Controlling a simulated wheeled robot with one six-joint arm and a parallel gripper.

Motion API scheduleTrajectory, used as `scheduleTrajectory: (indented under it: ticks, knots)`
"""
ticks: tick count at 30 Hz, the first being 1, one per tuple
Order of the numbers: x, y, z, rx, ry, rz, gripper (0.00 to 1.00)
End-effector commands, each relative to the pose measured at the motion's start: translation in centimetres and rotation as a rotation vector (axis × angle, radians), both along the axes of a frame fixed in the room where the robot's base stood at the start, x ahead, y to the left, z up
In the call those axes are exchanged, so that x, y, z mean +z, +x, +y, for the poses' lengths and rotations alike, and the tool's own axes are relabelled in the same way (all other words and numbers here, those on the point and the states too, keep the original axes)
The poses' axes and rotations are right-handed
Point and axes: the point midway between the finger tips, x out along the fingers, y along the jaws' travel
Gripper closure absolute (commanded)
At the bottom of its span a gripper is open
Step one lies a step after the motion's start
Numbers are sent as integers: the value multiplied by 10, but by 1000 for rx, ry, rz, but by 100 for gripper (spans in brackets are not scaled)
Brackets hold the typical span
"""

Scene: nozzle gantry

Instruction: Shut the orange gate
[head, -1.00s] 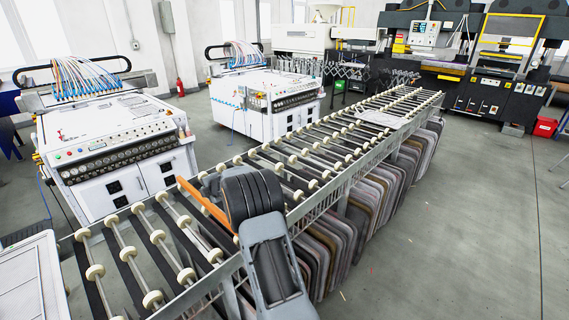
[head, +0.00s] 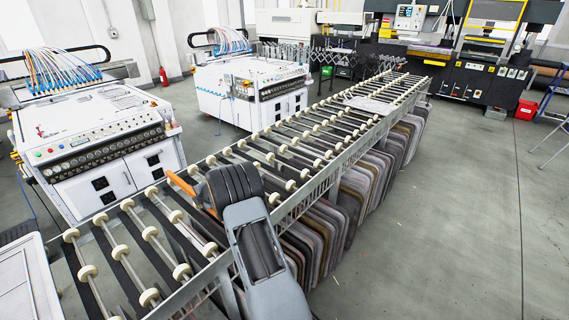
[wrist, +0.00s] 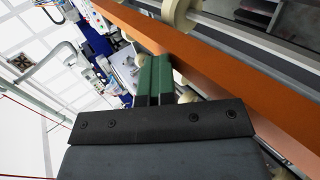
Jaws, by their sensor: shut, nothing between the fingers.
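The orange gate (head: 183,186) shows in the head view as a bar at the roller conveyor. Its near end is hidden behind my arm. In the wrist view the orange gate (wrist: 235,85) runs diagonally from upper left to lower right, close beside my gripper. My gripper (wrist: 155,68) has green fingers that are together with nothing between them. The fingertips overlap the gate's left edge in that view; I cannot tell whether they touch it. In the head view the fingers are hidden behind my dark arm links.
The roller conveyor (head: 117,247) runs from lower left to upper right, with grey panels (head: 352,190) stored under it. Two white control cabinets (head: 95,140) (head: 250,88) stand behind it. Dark machines line the back wall. The floor (head: 450,220) at right is clear.

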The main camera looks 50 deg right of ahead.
Motion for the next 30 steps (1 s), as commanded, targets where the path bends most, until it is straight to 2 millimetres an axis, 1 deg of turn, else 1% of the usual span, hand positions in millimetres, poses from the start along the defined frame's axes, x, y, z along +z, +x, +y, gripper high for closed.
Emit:
scheduleTrajectory:
  ticks: [1, 3, 10, 14, 17, 21, 23, 27, 30]
  knots:
    - [-12, -5, -1, -5, 2, 22, 100]
    - [-13, -5, -1, -5, 2, 24, 100]
    - [-13, -5, -1, -6, 0, 25, 100]
    - [-4, -5, 0, -5, 0, 23, 100]
    - [12, -5, 1, -2, -1, 18, 100]
    - [45, -2, 6, 5, -2, 6, 100]
    - [57, -1, 7, 10, -5, 1, 100]
    - [88, -1, 8, 11, -5, -1, 100]
    - [105, 0, 8, 11, -4, -3, 100]
